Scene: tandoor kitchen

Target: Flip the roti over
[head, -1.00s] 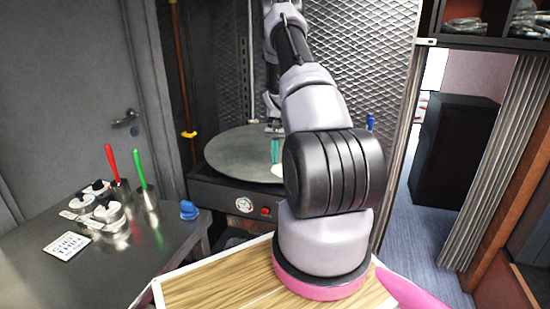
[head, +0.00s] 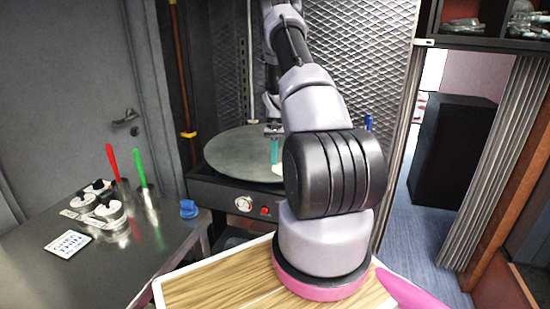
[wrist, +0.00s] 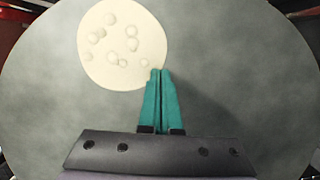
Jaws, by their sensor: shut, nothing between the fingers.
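The roti (wrist: 120,42) is a pale round flatbread with several bubbles on its upper face. It lies flat on the grey round griddle (wrist: 225,60), left of centre in the wrist view. My gripper (wrist: 161,72) has teal fingers, shut with nothing between them. Its fingertips are at the roti's lower right edge in the wrist view; I cannot tell whether they touch it. In the head view my gripper (head: 275,160) points down over the griddle (head: 235,150). There my arm hides most of the roti, with only a pale sliver (head: 279,170) showing.
A steel counter (head: 50,280) at left holds metal containers (head: 103,210), a red-handled tool (head: 111,160), a green-handled tool (head: 140,168) and a printed card (head: 68,244). A blue object (head: 188,209) sits at its edge. A mesh panel (head: 350,60) stands behind the griddle.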

